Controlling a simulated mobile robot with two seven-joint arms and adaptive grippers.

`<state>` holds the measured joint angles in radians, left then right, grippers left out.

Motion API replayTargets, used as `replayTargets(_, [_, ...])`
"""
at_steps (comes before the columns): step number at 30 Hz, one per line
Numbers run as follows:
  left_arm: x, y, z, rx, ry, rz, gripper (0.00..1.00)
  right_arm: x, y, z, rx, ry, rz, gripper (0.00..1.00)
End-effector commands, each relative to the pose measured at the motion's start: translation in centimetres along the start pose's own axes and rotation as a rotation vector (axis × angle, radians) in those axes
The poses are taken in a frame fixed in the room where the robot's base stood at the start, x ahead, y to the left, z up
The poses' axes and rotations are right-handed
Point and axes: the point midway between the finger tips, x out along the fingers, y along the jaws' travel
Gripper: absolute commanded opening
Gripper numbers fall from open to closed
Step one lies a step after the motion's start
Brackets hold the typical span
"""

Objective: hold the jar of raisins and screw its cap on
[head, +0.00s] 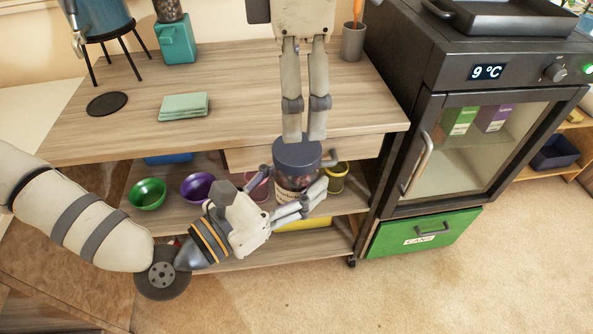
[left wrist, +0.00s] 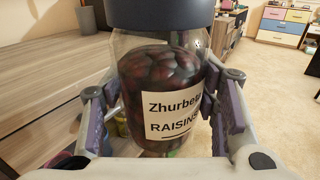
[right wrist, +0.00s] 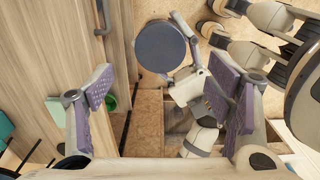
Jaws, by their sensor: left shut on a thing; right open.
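The jar of raisins (left wrist: 160,95) is clear glass with a white "Zhurbek RAISINS" label and stands about upright in the left wrist view. My left gripper (head: 294,184) is shut around its body and holds it in front of the desk; the jar (head: 292,193) is partly hidden by the fingers in the head view. The dark grey cap (head: 297,152) sits on the jar's mouth; how tightly cannot be told. My right gripper (head: 304,138) points down just above the cap, open and empty. In the right wrist view the round cap (right wrist: 162,47) lies ahead of the spread fingers.
The wooden desk (head: 235,80) is behind, with a folded green cloth (head: 184,106) and a black coaster (head: 107,103). A green bowl (head: 147,194) and a purple bowl (head: 197,187) stand on the shelf below. A black fridge (head: 470,150) stands right. The floor in front is clear.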

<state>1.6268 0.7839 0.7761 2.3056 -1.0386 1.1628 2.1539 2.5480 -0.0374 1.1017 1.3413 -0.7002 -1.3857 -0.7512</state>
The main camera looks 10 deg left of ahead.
Motion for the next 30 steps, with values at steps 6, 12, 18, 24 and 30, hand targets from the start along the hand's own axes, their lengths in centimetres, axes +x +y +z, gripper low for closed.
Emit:
replayTargets(6, [0.0, 0.0, 0.1, 0.000, -0.002, 0.000, 0.00, 3.8, -0.1, 0.0, -0.001, 0.001, -0.004, 0.74])
replayTargets(12, [0.0, 0.0, 0.1, 0.000, -0.002, 0.000, 0.00, 6.5, 0.0, 0.0, 0.001, 0.001, -0.003, 0.74])
replayTargets(18, [0.0, 0.0, 0.1, 0.000, -0.002, 0.000, 0.00, 7.4, 0.0, 0.0, 0.001, 0.001, -0.001, 0.74])
replayTargets(24, [0.0, 0.0, 0.1, 0.000, -0.002, 0.000, 0.00, 7.4, 0.0, 0.0, 0.002, 0.001, 0.000, 0.74])
replayTargets(30, [0.0, 0.0, 0.1, 0.000, -0.002, 0.000, 0.00, 7.3, 0.0, 0.0, 0.002, 0.001, 0.000, 0.31])
